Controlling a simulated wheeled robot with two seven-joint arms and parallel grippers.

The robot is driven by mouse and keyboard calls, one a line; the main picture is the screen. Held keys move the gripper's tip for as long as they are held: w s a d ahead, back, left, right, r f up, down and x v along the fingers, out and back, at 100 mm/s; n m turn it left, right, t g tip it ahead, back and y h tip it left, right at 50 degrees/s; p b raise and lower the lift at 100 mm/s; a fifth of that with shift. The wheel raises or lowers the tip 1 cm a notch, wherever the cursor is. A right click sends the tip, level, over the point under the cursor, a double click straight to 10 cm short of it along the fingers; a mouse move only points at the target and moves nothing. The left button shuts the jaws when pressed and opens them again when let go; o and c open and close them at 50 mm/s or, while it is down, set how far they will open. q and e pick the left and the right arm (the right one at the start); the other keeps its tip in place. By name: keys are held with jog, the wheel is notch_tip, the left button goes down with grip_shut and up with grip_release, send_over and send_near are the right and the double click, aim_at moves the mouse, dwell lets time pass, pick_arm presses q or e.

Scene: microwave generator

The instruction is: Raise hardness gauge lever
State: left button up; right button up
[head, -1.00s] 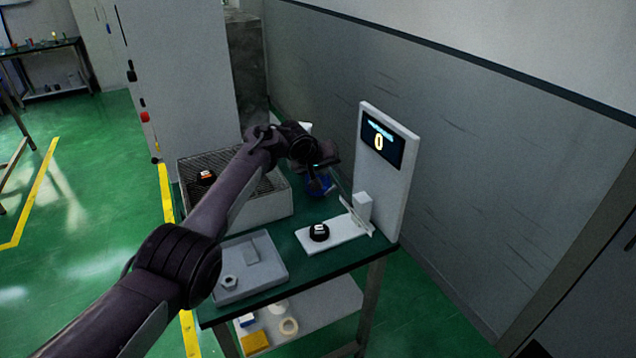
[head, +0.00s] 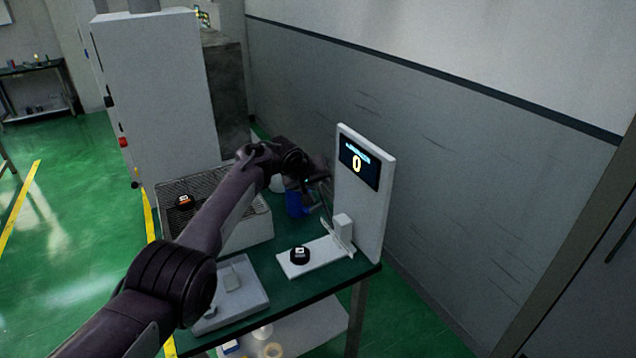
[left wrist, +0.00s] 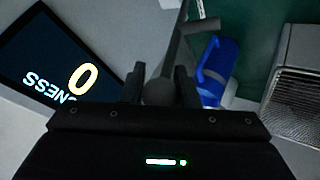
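The hardness gauge (head: 371,220) is a white upright panel with a dark screen (head: 358,163) reading 0. Its white base plate (head: 318,262) carries a round black part with a white mark (head: 300,255). The lever (head: 337,236) slants up beside the panel toward my left gripper (head: 325,188). In the left wrist view the lever's grey rod (left wrist: 177,45) ends in a round knob (left wrist: 158,92). My right gripper is not in view.
A grey tray (head: 255,290) lies at the table's front left. A box with a grated top (head: 250,232) stands behind it, with an orange-and-black part (head: 183,202) on the grate. A blue object (head: 295,203) stands behind the gauge, close to my gripper. A grey wall runs behind the table.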

pick_arm(q)
jog(key=o, duration=0.4)
jog(key=shift+d+f, duration=0.15)
jog(key=shift+f, duration=0.05)
jog(key=shift+o, duration=0.2)
jog(key=shift+w, duration=0.15)
jog(key=shift+r, duration=0.1)
jog(key=v, duration=0.7)
jog(key=shift+s+r+b, duration=0.2)
jog(key=shift+s+b, duration=0.05)
jog(key=shift+b, duration=0.2)
